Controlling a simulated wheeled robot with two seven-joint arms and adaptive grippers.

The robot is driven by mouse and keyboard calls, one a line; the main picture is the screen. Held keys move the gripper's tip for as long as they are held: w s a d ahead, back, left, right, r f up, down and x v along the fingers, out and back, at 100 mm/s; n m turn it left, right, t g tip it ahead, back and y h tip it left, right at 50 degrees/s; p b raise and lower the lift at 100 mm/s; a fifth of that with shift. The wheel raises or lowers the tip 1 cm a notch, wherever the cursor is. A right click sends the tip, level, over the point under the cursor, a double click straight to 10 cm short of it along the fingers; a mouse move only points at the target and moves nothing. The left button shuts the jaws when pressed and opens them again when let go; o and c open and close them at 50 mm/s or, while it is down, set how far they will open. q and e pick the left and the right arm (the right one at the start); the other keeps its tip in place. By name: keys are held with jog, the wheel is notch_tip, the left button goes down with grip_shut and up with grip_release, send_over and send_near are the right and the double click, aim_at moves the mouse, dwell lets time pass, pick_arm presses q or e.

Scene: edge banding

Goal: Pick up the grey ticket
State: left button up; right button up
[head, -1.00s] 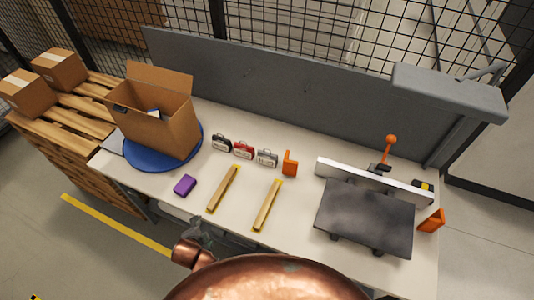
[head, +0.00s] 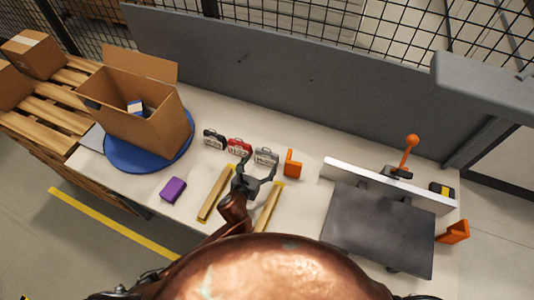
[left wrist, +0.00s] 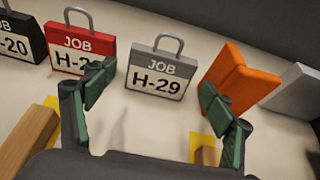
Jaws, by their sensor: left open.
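The grey ticket (head: 266,157) stands on the white table at the right end of a row of three job tickets. In the left wrist view the grey ticket (left wrist: 160,72) reads JOB H-29 and has a grey loop handle on top. My left gripper (head: 257,172) is open and empty just in front of it. In the left wrist view its fingertips (left wrist: 157,88) are spread, with the grey ticket beyond and between them, apart from both. The red ticket (left wrist: 80,48) is left of the grey one, close to the left finger. My right gripper is not in view.
An orange block (head: 292,164) stands just right of the grey ticket. A black ticket (head: 213,139) is at the row's left end. Two wooden strips (head: 214,195) lie in front. A cardboard box (head: 140,118) is at left, a dark plate (head: 378,228) at right.

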aim_at(266, 157)
pick_arm(q)
jog(key=x, duration=0.4)
jog(key=shift+s+d+f, duration=0.1)
jog(key=shift+s+d, duration=0.1)
jog(key=shift+d, duration=0.05)
jog(key=b+x, duration=0.1)
jog(key=x, duration=0.2)
jog(key=shift+w+f, duration=0.15)
jog(key=shift+f, duration=0.05)
jog(key=shift+w+f, duration=0.1)
jog(key=shift+w, duration=0.05)
jog(key=c, duration=0.5)
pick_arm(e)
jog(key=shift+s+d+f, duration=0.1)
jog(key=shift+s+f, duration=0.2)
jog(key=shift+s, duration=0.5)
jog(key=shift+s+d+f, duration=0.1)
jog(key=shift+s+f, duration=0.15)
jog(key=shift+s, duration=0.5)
